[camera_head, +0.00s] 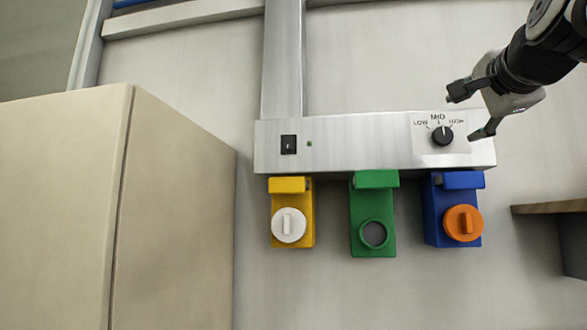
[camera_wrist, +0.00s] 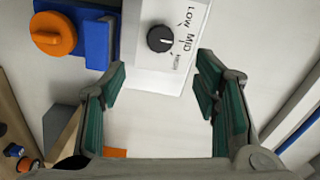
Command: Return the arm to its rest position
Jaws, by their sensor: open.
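My gripper (camera_head: 468,112) is open and empty at the upper right of the head view, close to the right end of a white panel. In the wrist view my gripper's two green-padded fingers (camera_wrist: 158,90) stand wide apart, with nothing between them but pale surface. A black dial (camera_head: 442,136) with the labels LOW, MID and HIGH is on the panel, just left of the fingers. Its pointer seems to be at MID in the head view. The dial also shows in the wrist view (camera_wrist: 160,39), beyond the fingertips and not touched.
Under the white panel (camera_head: 375,150) hang a yellow holder (camera_head: 290,185) with a white knob, a green holder (camera_head: 374,180) with a round opening, and a blue holder (camera_head: 458,180) with an orange knob. A beige cabinet (camera_head: 170,210) stands left. A brown shelf (camera_head: 550,207) is at right.

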